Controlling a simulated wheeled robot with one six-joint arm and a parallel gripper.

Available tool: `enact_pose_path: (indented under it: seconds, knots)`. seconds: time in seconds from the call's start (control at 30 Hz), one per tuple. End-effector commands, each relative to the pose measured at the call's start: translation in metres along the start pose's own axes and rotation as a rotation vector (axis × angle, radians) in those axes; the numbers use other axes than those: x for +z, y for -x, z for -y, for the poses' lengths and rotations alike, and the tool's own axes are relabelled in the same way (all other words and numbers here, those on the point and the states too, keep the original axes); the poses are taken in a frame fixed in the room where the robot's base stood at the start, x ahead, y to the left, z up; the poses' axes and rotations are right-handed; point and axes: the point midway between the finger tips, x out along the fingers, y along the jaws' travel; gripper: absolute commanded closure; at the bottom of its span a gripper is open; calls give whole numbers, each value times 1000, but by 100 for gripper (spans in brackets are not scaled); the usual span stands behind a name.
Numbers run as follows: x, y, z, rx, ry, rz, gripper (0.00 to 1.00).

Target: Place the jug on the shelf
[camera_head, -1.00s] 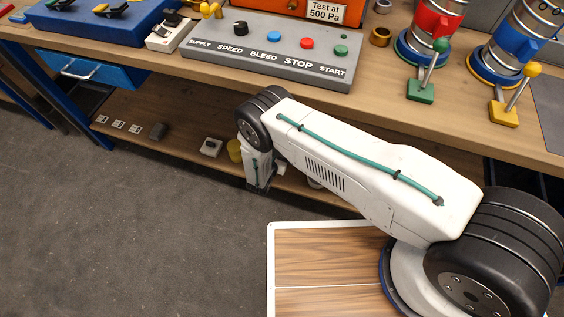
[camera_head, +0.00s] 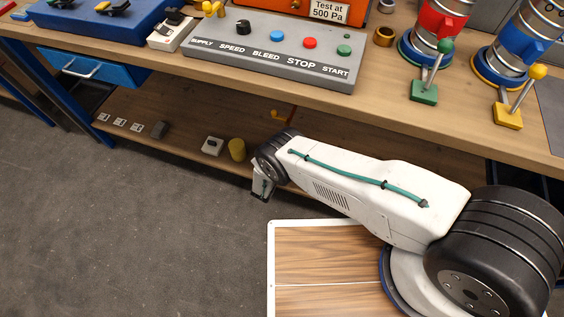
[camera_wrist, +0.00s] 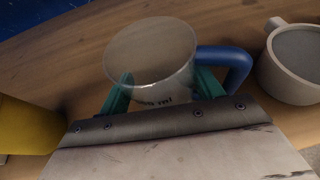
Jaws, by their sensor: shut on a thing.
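The jug (camera_wrist: 150,55) is a clear measuring cup with dark lettering and a blue handle on its right, seen in the wrist view. My gripper (camera_wrist: 165,90) is shut on it, with a green finger on each side of its wall. The wooden shelf (camera_head: 185,140) is the low board under the workbench. In the head view my gripper (camera_head: 262,190) is at the shelf's front edge, and I cannot make out the jug there. Wood shows behind the jug in the wrist view; I cannot tell whether its base touches it.
A grey mug (camera_wrist: 295,65) stands right of the jug, close to its handle. A yellow cylinder (camera_head: 237,149) is on the shelf; it also shows at left in the wrist view (camera_wrist: 30,125). The workbench top (camera_head: 390,95) overhangs the shelf.

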Motion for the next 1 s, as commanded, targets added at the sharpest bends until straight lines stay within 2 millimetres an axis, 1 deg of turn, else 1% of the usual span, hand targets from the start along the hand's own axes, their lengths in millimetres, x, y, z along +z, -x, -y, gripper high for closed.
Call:
enact_pose_path:
  seconds: [0.23,0.27,0.3,0.33,0.6,0.7,0.77,0.87,1.0]
  knots:
    - [-3,-1,0,0,0,0,58]
    - [-3,-1,0,0,0,0,32]
    - [-2,-1,0,0,0,0,21]
    - [-2,-1,0,0,0,0,13]
    - [-2,-1,0,0,0,0,13]
    - [1,0,0,0,0,0,13]
    - [0,7,-1,2,2,-1,13]
    - [0,25,-2,3,3,-2,13]
    - [1,57,-2,4,3,-1,13]
